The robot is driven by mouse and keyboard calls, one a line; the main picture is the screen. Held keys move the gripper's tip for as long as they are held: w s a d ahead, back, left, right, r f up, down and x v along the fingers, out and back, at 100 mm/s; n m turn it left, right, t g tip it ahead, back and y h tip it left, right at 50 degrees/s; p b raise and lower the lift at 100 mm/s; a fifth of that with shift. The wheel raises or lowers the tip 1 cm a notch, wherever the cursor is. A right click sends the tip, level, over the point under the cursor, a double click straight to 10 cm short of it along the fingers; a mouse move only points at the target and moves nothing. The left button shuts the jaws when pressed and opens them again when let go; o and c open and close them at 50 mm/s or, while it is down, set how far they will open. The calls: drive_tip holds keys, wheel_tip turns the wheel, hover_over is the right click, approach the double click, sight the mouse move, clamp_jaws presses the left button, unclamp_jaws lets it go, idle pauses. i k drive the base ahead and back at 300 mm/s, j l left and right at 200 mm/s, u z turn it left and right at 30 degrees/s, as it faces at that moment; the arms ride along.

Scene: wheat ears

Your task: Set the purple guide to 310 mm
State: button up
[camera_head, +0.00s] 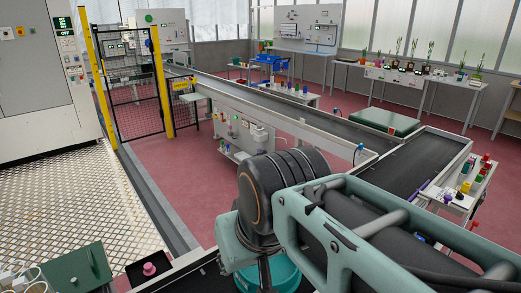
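A small purple piece (419,190), which looks like the purple guide, shows at the near right edge of the dark conveyor belt (405,170) at the right. Part of it is hidden by my arm, and no scale or millimetre reading can be made out on it. My arm, teal and black, fills the lower middle and right of the view. My gripper is not visible in this view.
A shelf of coloured items (466,187) stands beside the conveyor at the right. A green-topped block (384,121) is near the bend. A long conveyor (290,108) runs to the back left. A yellow-posted fence (163,82) stands at the left. Red floor (185,170) is open.

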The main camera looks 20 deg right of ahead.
sight(447, 198)
drive_tip(key=l+u, duration=0.2)
drive_tip(key=u, duration=1.05)
drive_tip(key=k+l+u, duration=0.1)
drive_tip(key=u, duration=0.4)
drive_tip(key=k+u, duration=0.45)
drive_tip(key=k+j+u, duration=0.1)
drive_tip(key=k+u, duration=0.25)
drive_tip(key=k, duration=0.25)
drive_tip(key=k+u, duration=1.05)
drive_tip(key=k+j+u, duration=0.1)
drive_tip(key=u, duration=0.35)
drive_tip(key=k+u, duration=0.45)
drive_tip(key=u, duration=0.3)
drive_tip(key=k+l+z, duration=0.1)
drive_tip(key=z, duration=2.25)
drive_tip(key=l, duration=0.1)
